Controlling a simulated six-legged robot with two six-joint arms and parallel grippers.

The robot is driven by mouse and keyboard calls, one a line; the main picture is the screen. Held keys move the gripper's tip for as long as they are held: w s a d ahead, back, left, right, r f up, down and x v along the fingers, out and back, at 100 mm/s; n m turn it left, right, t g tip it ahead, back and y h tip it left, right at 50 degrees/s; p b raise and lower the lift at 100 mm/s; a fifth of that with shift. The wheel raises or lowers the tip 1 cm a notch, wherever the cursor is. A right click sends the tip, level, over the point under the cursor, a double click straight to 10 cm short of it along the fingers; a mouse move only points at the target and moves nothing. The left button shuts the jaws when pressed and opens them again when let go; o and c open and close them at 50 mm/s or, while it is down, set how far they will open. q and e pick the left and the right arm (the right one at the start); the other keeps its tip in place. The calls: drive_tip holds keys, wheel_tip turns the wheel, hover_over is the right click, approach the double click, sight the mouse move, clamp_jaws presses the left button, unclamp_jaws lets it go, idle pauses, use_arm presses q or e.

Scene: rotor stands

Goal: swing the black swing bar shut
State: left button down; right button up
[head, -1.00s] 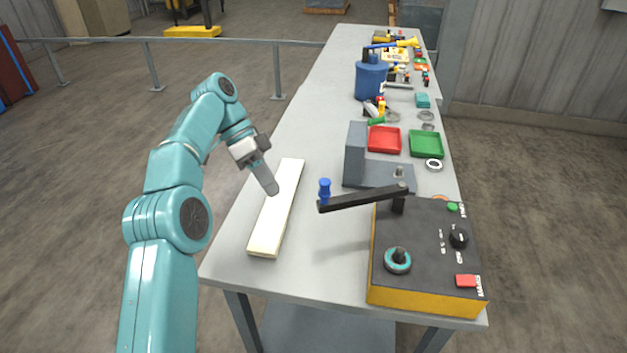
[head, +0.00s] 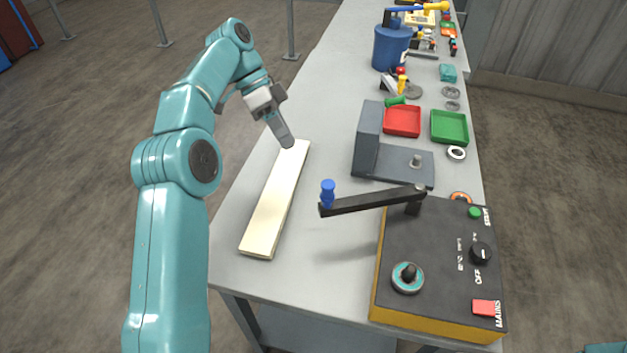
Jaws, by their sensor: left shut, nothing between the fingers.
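The black swing bar (head: 372,200) stands out to the left from its pivot at the back of the control box (head: 440,262). A blue knob (head: 327,192) stands upright on its free left end, over the bare table. My left gripper (head: 287,141) is shut and empty. It is above the far end of the cream board, behind and to the left of the blue knob, apart from the bar. My right gripper is not in view; a bit of teal shows at the bottom right corner.
A cream board (head: 272,205) lies along the table's left side. A grey angle bracket (head: 368,140) stands behind the bar. A red tray (head: 402,121), a green tray (head: 449,127) and a blue container (head: 391,47) are farther back. The table between board and box is clear.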

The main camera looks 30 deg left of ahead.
use_arm(q)
drive_tip(key=s+d+f+b, duration=0.1)
drive_tip(key=s+d+f, duration=0.3)
drive_tip(key=d+f, duration=0.4)
drive_tip(key=shift+d, duration=0.65)
drive_tip(key=shift+s+r, duration=0.1)
drive_tip(key=shift+s, duration=0.05)
